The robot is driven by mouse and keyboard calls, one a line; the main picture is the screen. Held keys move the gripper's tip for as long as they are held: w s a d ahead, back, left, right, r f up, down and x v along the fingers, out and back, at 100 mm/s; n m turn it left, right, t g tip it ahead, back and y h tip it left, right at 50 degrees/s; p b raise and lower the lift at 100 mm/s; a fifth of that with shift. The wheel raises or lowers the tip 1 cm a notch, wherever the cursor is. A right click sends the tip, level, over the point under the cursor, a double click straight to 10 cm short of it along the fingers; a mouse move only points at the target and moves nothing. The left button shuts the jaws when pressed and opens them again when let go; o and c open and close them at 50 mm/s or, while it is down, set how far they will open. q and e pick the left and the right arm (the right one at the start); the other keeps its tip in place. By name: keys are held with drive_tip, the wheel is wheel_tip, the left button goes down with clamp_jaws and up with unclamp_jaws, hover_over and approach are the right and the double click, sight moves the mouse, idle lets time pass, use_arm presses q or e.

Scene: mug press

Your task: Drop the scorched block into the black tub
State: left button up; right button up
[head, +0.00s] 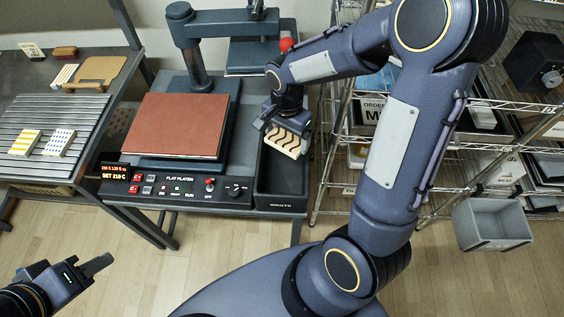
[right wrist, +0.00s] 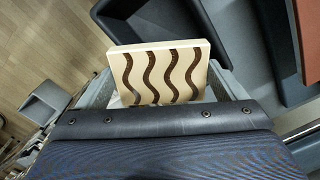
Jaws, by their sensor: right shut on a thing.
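The scorched block (head: 286,143) is cream with dark brown wavy bands. My right gripper (head: 283,132) is shut on it and holds it above the black tub (head: 281,192). In the head view the block and gripper cover the tub's far part; its nearer inside looks dark and empty. In the right wrist view the block (right wrist: 165,73) sits between the fingers of my right gripper (right wrist: 165,88), its wavy face towards the camera. My left gripper (head: 98,264) is low at the left, away from the tables; its jaw opening is not clear.
Left of the tub is the press with a red-brown platen (head: 173,125) and a control panel (head: 178,188). A slatted rack (head: 50,130) at the left holds two patterned blocks. Wire shelving (head: 345,130) stands right of the tub, and a grey bin (head: 492,222) is further right.

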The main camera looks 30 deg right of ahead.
wheel_tip(320, 180, down, 5)
drive_tip(key=b, duration=0.3)
drive_tip(key=shift+f, duration=0.15)
drive_tip(key=o, duration=0.7)
drive_tip(key=shift+o, duration=0.2)
wheel_tip(320, 180, up, 7)
drive_tip(key=shift+r, duration=0.4)
